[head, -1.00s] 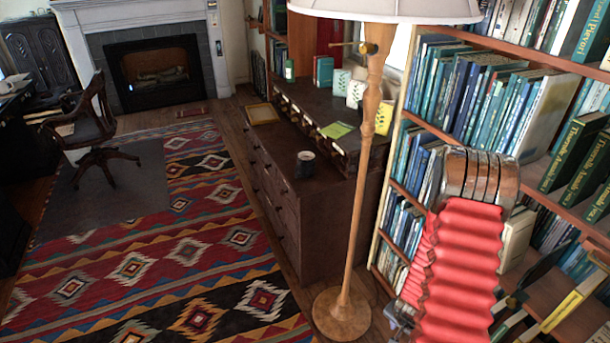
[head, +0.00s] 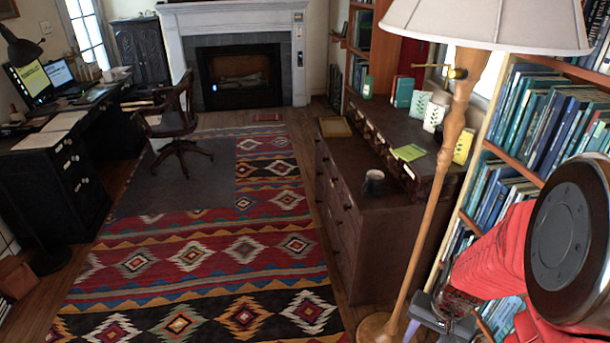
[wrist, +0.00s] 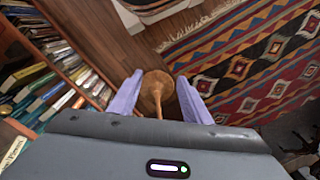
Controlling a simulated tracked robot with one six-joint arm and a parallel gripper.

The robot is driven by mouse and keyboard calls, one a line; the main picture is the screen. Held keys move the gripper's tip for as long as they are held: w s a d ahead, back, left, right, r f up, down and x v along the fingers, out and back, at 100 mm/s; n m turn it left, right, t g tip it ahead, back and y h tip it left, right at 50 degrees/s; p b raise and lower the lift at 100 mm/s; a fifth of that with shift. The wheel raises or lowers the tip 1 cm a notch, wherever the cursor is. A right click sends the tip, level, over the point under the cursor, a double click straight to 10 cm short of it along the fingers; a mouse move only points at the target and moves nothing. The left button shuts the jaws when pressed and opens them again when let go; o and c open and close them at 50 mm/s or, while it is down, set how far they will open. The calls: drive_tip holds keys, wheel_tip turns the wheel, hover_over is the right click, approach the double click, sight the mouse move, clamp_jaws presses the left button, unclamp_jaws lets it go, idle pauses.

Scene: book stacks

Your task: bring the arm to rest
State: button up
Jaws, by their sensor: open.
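My gripper (wrist: 158,92) shows in the wrist view with its two pale violet fingers spread apart and nothing between them. Beyond the gap is the round wooden base of the floor lamp (wrist: 158,82), apart from the fingers as far as I can tell. In the head view my gripper (head: 420,325) is low at the right, beside the lamp's pole and in front of the bookshelf, partly cut off by the bottom edge. My red-sleeved arm is folded at the right edge of the head view.
The floor lamp (head: 437,190) stands close to my gripper. The bookshelf (head: 477,160) full of books is at the right. A dark dresser (head: 375,235) with a mug (head: 374,182) stands left of the lamp. The patterned rug (head: 205,265) is clear up to the desk chair (head: 175,125).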

drive_tip(key=s+a+r+n+t, duration=0.1)
drive_tip(key=a+r, duration=0.3)
drive_tip(key=r, duration=0.4)
drive_tip(key=s+a+r+n+t, duration=0.2)
drive_tip(key=s+a+r+n, duration=0.1)
drive_tip(key=r, duration=0.6)
drive_tip(key=s+a+r+n+t, duration=0.1)
drive_tip(key=s+a+r+n, duration=0.1)
drive_tip(key=a+r, duration=0.3)
wheel_tip(320, 180, up, 4)
drive_tip(key=shift+s+a+f+t+h, duration=0.2)
drive_tip(key=shift+a+f+t+h, duration=0.1)
drive_tip(key=shift+t, duration=0.1)
drive_tip(key=shift+c, duration=0.5)
drive_tip(key=shift+c, duration=1.1)
